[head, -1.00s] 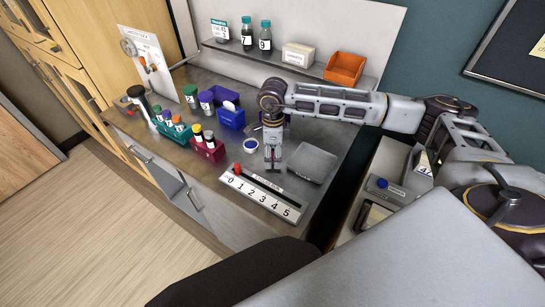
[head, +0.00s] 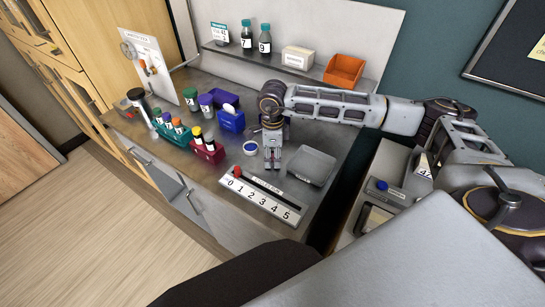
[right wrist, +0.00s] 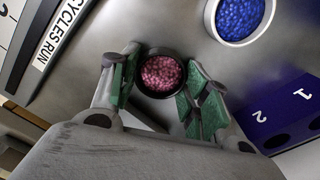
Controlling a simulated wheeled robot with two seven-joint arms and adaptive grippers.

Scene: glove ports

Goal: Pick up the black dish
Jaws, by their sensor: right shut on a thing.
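The black dish (right wrist: 160,92) is small and round and holds pink beads. In the right wrist view it sits between the two green-padded fingers of my right gripper (right wrist: 162,76), which is shut on it. In the head view my right gripper (head: 272,164) points down at the bench, and I cannot make out the dish there. Whether the dish is lifted clear of the bench is hard to tell. My left gripper is not in view.
A white dish with blue beads (head: 250,148) stands close by on the left. A numbered strip (head: 258,195) lies in front, and a grey scale-like slab (head: 311,166) on the right. A red rack (head: 208,152), teal rack (head: 172,135) and blue box (head: 231,121) stand left.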

